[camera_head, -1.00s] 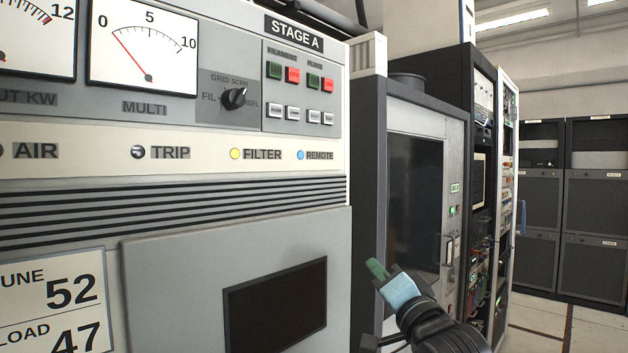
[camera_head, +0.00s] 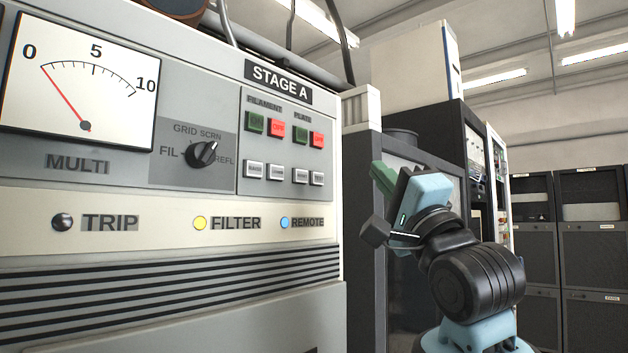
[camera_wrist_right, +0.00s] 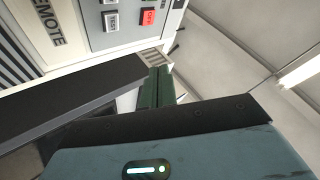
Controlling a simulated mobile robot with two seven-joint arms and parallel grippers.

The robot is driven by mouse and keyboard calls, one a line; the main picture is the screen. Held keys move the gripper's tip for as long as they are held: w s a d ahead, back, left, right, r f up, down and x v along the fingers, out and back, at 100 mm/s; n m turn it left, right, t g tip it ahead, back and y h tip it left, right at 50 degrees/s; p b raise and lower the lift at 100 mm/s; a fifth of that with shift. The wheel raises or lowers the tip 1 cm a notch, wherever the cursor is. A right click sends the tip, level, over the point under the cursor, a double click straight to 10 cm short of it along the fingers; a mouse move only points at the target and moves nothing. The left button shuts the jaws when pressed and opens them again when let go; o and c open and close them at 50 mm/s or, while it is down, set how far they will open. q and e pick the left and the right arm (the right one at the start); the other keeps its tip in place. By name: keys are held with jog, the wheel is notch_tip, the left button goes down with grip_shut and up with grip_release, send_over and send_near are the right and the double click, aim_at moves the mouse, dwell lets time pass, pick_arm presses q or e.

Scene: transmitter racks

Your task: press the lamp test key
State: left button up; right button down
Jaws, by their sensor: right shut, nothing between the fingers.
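The control panel (camera_head: 210,110) marked STAGE A has a lower row of several pale keys. The rightmost of these (camera_head: 317,178), below a red key, matches the key marked TEST (camera_wrist_right: 111,20) in the right wrist view; its full label is not readable in the head view. My right gripper (camera_head: 382,177) has green fingertips and is shut and empty. It is to the right of the panel, apart from the keys. Its fingertips (camera_wrist_right: 156,86) also show in the wrist view, with the TEST key above and left of them. My left gripper is not in view.
Red OFF (camera_head: 318,140) and green keys sit above the pale row. A rotary knob (camera_head: 202,154) and a meter (camera_head: 85,80) are to the left. A dark cabinet (camera_head: 362,240) stands behind my right arm.

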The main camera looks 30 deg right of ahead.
aim_at(317, 179)
jog(key=shift+s, duration=0.1)
jog(key=shift+a, duration=0.1)
jog(key=w+a, duration=0.3)
jog(key=w, duration=0.5)
jog(key=shift+w+a, duration=0.15)
jog(key=shift+w, duration=0.1)
dwell(2.1)
jog(key=shift+w+a, duration=0.15)
jog(key=shift+w, duration=0.15)
jog(key=shift+w+a, duration=0.1)
jog(key=shift+w, duration=0.25)
dwell(0.8)
jog(key=shift+s, duration=0.15)
jog(key=shift+s+d, duration=0.25)
jog(key=shift+s, duration=0.35)
